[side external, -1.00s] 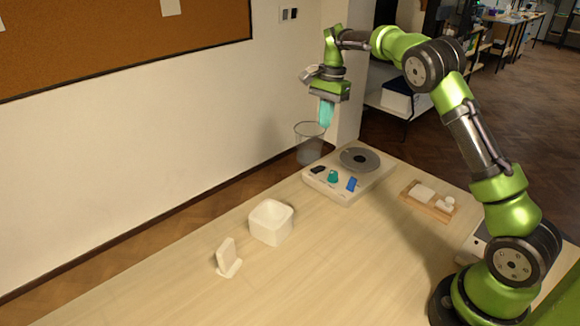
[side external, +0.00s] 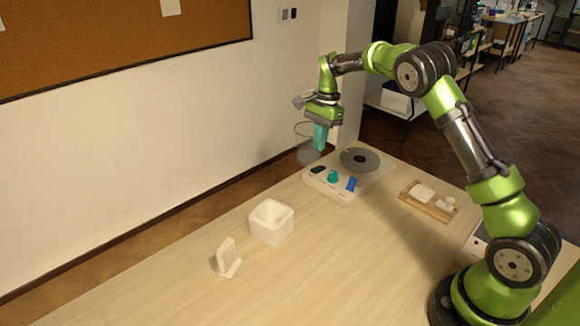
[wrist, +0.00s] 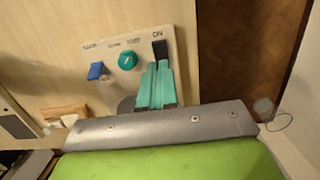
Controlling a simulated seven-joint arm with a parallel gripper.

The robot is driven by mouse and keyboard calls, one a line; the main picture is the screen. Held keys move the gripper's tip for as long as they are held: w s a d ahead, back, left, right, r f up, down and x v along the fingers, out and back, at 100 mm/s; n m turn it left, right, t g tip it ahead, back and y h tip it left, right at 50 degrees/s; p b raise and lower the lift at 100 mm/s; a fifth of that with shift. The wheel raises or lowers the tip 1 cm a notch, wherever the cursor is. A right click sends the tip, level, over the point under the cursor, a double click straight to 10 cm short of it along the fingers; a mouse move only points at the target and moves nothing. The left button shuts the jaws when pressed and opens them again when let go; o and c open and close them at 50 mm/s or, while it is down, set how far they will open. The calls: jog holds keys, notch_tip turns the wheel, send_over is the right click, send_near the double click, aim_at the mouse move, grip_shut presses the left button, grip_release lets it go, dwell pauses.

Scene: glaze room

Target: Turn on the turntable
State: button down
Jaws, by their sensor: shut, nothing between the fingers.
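The turntable unit (side external: 328,190) is a white box with a grey disc (side external: 360,158) at its back. A black switch (side external: 318,169), a teal knob (side external: 333,176) and a blue lever (side external: 352,184) sit along its front part. In the wrist view, the black switch (wrist: 160,49) is beside the printed word ON, with the teal knob (wrist: 127,60) and blue lever (wrist: 96,71) to its left. My gripper (side external: 319,149) has teal fingers, shut and empty, pointing down above the black switch and apart from it in the side view. The fingers (wrist: 158,64) partly cover the disc in the wrist view.
A white square bowl (side external: 271,222) and a small white stand (side external: 227,258) are at the table's left. A wooden tray (side external: 428,208) with white pieces lies right of the turntable. A wire bin (side external: 306,152) stands behind the table edge. The middle of the table is clear.

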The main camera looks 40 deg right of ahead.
aim_at(315, 170)
jog(key=f, duration=0.4)
jog(key=a+f, duration=0.1)
jog(key=f, duration=0.1)
jog(key=shift+f, duration=0.1)
